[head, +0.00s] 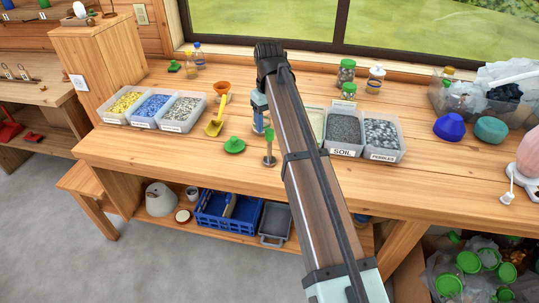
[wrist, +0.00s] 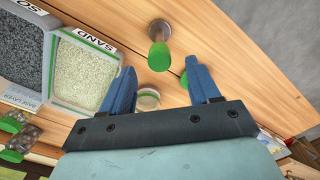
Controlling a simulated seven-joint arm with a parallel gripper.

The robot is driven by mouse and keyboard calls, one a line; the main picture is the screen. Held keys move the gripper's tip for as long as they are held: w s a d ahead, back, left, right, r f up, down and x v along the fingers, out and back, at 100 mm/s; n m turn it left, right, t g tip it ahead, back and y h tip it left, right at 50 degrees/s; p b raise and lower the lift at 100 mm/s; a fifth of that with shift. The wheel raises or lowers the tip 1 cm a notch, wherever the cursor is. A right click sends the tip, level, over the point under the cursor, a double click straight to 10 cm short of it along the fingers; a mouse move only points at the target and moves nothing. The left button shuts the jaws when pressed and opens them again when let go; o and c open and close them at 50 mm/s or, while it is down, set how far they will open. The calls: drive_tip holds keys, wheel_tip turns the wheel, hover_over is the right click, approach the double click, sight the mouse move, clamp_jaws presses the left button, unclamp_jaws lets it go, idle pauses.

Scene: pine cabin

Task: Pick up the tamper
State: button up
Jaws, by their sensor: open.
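The tamper (head: 269,159) stands upright on the bench near its front edge, with a round grey metal foot and a green handle. In the wrist view the tamper (wrist: 159,55) shows its green handle toward the camera, just beyond and roughly between the fingertips. My gripper (wrist: 160,67) is open, with two blue fingers spread and nothing between them. In the head view my arm hides most of the gripper; only a pale blue part (head: 258,101) shows left of the arm, behind the tamper.
Bins of soil (head: 344,129), pebbles (head: 382,134) and sand (wrist: 82,75) stand to the right. Bare bench (head: 185,152) lies at the front left.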

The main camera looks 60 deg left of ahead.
sight(269, 130)
wheel_tip(269, 130, down, 4)
drive_tip(key=shift+d+f, duration=0.1)
drive_tip(key=shift+c, duration=0.2)
drive_tip(key=c, duration=1.1)
